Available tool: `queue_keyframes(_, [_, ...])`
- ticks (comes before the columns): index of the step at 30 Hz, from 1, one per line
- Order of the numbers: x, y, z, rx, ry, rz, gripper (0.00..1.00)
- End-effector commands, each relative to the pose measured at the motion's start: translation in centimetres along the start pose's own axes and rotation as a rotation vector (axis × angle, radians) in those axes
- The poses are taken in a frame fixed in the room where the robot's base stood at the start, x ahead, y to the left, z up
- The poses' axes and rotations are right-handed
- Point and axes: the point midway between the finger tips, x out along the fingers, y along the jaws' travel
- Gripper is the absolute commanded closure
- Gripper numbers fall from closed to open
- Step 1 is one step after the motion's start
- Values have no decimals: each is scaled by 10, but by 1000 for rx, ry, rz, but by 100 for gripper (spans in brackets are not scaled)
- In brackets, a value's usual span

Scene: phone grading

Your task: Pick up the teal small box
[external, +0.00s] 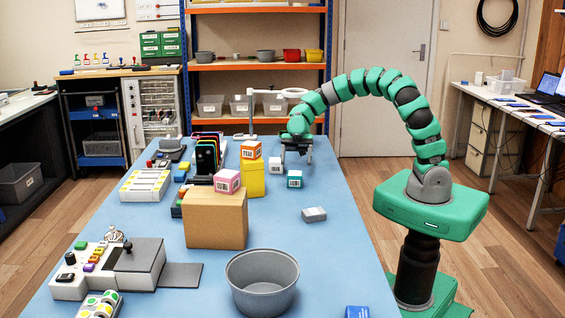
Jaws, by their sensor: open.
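The teal small box (295,179) stands on the blue table, right of the middle, with a white label on its front. My gripper (296,158) is above and slightly behind it, pointing down, open, with nothing seen between its fingers. A gap shows between the fingers and the teal box. The teal box is not covered by anything in this view.
A white small box (275,166) stands just left of the teal one. A yellow block (252,180) bears an orange box (251,150). A cardboard box (215,222) bears a pink box (228,181). The table's right side is mostly clear.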

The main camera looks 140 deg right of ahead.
Motion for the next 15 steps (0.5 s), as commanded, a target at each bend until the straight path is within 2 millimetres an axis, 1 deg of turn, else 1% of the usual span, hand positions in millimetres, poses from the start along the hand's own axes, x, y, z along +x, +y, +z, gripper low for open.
queue_keyframes(9, [44,-2,0,1,2,-7,29])
queue_keyframes(12, [51,-1,0,1,1,-4,29])
queue_keyframes(15, [51,-1,0,1,0,-2,29])
